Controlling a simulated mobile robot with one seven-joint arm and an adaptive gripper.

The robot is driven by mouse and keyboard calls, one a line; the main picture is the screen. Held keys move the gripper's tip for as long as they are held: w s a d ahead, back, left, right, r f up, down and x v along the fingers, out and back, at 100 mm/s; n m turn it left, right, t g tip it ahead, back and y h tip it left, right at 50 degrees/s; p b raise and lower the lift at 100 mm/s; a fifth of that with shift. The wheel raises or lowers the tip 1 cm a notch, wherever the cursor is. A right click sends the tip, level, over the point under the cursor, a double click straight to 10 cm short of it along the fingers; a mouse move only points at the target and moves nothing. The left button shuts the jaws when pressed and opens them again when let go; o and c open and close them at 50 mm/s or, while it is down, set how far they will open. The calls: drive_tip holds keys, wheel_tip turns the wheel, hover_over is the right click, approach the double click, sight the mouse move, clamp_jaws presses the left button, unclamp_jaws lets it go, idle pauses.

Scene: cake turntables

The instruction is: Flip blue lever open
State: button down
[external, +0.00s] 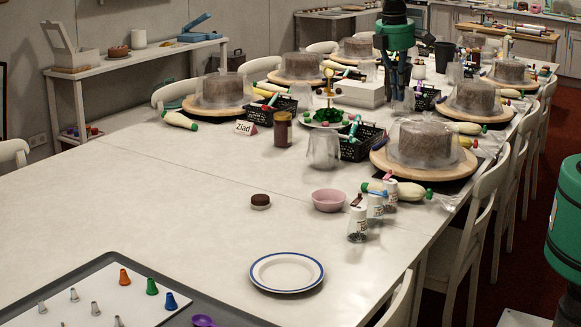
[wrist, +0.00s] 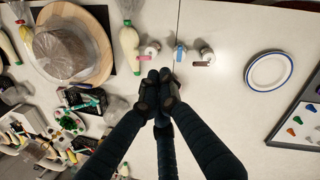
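Three small clear shaker bottles with white tops stand in a row on the table. The middle bottle (external: 375,212) carries the blue lever (external: 376,194) on its top. The blue lever also shows in the wrist view (wrist: 179,53); I cannot tell how far it is raised. The bottle beside it has a pink lever (wrist: 148,50), the other a dark brown lever (wrist: 203,64). My gripper (external: 397,103) hangs fingers down above the table. In the wrist view its dark fingers (wrist: 158,88) meet, empty, just below the bottles in the picture, with the blue lever unobstructed.
A pink bowl (external: 329,200), a small brown cake (external: 260,201) and a blue-rimmed plate (external: 286,272) are near the bottles.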

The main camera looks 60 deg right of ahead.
drive_tip(key=w+a+f+n+h, duration=0.1)
drive_tip(key=a+f, duration=0.3)
drive_tip(key=f, duration=0.4)
drive_tip(key=w+a+f+n+g+h, duration=0.1)
drive_tip(key=w+a+f+n, duration=0.1)
drive_tip(key=f, duration=0.6)
drive_tip(key=shift+w+a+f+n+g, duration=0.35)
drive_tip(key=shift+w+a, duration=0.3)
drive_tip(key=shift+a, duration=0.6)
drive_tip(key=shift+f, duration=0.1)
drive_tip(key=b+x, duration=0.2)
drive_tip(key=x, duration=0.8)
drive_tip(key=shift+s+d+n+t+p, duration=0.1)
drive_tip(key=shift+n+t+p, duration=0.2)
drive_tip(key=shift+n, duration=0.45)
drive_tip(key=shift+s+d+n+t+p, duration=0.1)
drive_tip(key=shift+n+t+p, duration=0.15)
drive_tip(key=shift+n, duration=0.45)
